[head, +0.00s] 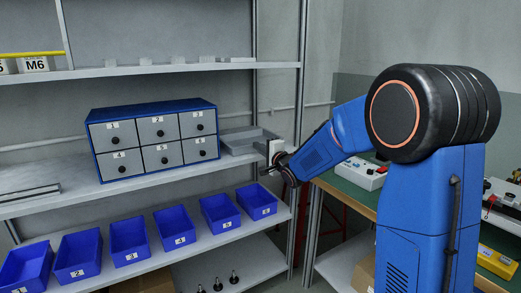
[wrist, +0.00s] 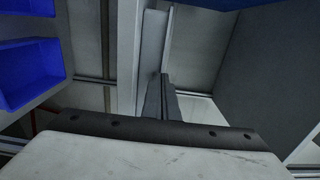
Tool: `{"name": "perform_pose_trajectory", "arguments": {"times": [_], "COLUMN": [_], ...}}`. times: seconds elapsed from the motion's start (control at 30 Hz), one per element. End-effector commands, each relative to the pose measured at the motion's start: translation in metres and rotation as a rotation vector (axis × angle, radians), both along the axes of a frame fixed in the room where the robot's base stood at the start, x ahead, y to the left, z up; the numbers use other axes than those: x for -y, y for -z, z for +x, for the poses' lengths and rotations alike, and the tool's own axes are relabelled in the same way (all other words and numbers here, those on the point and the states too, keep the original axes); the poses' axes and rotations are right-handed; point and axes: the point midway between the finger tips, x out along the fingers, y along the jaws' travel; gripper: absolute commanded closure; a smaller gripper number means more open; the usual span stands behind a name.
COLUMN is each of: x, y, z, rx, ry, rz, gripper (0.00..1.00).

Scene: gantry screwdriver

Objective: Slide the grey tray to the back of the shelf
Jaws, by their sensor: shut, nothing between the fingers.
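The grey tray (head: 238,149) is a shallow open tray on the middle shelf (head: 150,185), just right of the drawer cabinet, in the head view. My gripper (head: 266,171) is at the tray's front right corner, by the shelf's front edge. In the wrist view, the dark fingers (wrist: 164,92) are together with nothing between them. They point at a pale grey upright strip, which may be the tray's wall or the shelf edge. I cannot tell whether they touch the tray.
A blue cabinet (head: 152,104) with grey numbered drawers stands left of the tray. Several blue bins (head: 128,238) sit on the sloped level below. A metal upright (head: 300,190) is close to my arm. A green-topped bench (head: 350,192) stands at the right.

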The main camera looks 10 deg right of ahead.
Motion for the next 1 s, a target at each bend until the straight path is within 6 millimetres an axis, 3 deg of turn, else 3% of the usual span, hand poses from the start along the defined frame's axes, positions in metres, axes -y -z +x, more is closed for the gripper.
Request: {"name": "perform_pose_trajectory", "arguments": {"times": [0.27,0.7,1.0], "x": [-0.001,-0.019,-0.020], "y": [0.000,0.001,0.000], "z": [0.002,0.059,0.062], "rx": [0.000,-0.001,0.000], "ry": [0.000,-0.001,0.000], "rz": [0.000,-0.001,0.000], "gripper": [1.00,1.00,1.00]}}
